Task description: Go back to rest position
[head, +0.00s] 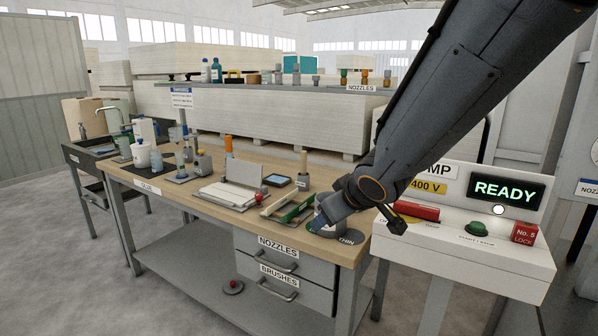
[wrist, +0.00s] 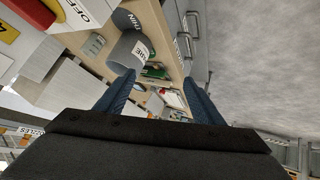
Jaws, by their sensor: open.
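My arm reaches in from the upper right in the head view, and its end with my gripper (head: 322,220) is over the right front corner of the wooden workbench (head: 160,180). In the wrist view the two blue fingers of my gripper (wrist: 160,95) stand apart with nothing between them. A grey container labelled THIN (head: 347,238) stands on the bench close to my gripper, partly hidden by it. A grey container (wrist: 127,50) also shows beyond one finger in the wrist view.
Right of the bench is a control box (head: 455,245) with a READY display (head: 503,190), a red handle (head: 413,210) and a green button (head: 477,229). The floor (head: 90,285) at front left is clear.

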